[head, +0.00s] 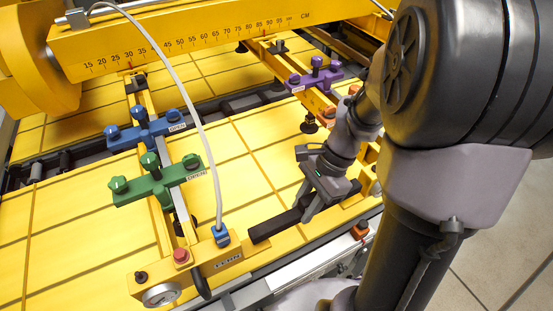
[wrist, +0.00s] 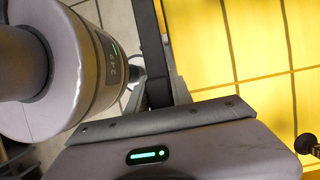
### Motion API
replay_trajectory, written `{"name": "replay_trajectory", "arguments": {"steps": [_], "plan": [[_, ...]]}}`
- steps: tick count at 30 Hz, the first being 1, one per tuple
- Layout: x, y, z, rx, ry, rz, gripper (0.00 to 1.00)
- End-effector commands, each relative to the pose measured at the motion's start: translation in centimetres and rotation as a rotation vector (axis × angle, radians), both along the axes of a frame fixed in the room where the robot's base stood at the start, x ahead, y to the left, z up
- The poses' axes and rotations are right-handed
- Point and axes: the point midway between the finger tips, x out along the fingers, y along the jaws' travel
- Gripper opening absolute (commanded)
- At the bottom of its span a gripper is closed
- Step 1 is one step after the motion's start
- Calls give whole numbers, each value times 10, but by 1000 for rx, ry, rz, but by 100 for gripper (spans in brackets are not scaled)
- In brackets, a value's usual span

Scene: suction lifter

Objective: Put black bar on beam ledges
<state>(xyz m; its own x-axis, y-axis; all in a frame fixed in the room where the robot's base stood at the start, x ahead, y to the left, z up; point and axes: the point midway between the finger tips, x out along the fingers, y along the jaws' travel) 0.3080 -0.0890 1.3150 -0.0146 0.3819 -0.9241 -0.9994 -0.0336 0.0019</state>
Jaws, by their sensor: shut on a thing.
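The black bar (head: 272,228) is a dark, straight bar near the front edge of the yellow panels in the head view. My gripper (head: 311,210) is shut on it, gripping it along its length. The bar's left end is close to the front end block (head: 226,255) of the left yellow beam; its right part is partly hidden by my gripper. The right yellow beam (head: 318,101) runs behind my wrist. I cannot tell whether the bar touches either beam's ledge. In the wrist view a dark strip (wrist: 155,60) runs up from my gripper, probably the bar.
The left beam carries green (head: 155,182) and blue (head: 144,128) crosspieces with knobs. A purple crosspiece (head: 315,75) sits on the right beam. A white hose (head: 194,95) arcs down to a blue fitting (head: 222,236). A yellow scale beam (head: 220,38) crosses the back.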

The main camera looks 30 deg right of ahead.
Motion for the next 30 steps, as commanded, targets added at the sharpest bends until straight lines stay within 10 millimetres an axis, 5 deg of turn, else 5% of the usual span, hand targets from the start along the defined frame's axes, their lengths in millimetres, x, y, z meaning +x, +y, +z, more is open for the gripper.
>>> {"name": "replay_trajectory", "arguments": {"steps": [6, 18, 19, 21, 30], "plan": [[5, 1, -33, 2, 2, 0, 0], [5, 0, -41, 0, -1, 0, 0], [5, 0, -40, 0, 0, 0, 33], [5, 0, -39, 0, 0, 0, 46], [5, 0, -38, 0, 0, 0, 49]]}}
